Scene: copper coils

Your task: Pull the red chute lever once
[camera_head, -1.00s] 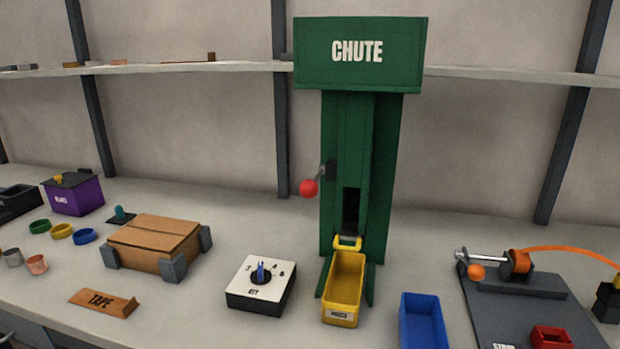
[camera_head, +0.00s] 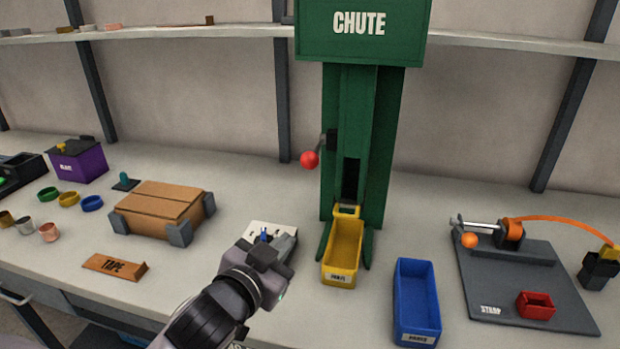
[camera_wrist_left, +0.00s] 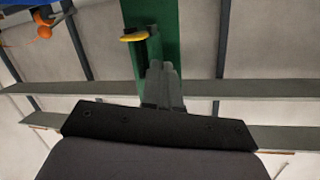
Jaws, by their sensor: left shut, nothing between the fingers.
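The red ball knob of the chute lever (camera_head: 310,159) sticks out from the left side of the green chute (camera_head: 386,130) in the head view. The lever's short dark arm joins the chute at a black bracket. My left gripper (camera_head: 284,240) is over the white dial box (camera_head: 262,229), below and left of the knob and apart from it. Its fingers are shut and empty. In the left wrist view the shut fingers (camera_wrist_left: 162,82) point toward the green chute (camera_wrist_left: 170,40); the red knob does not show there. My right gripper is not in view.
A yellow bin (camera_head: 342,250) stands at the chute's foot, with a blue bin (camera_head: 417,300) to its right. A cardboard box (camera_head: 160,208) sits left of the dial box. The strap board (camera_head: 540,290) is at right. A shelf (camera_head: 480,40) runs behind the chute.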

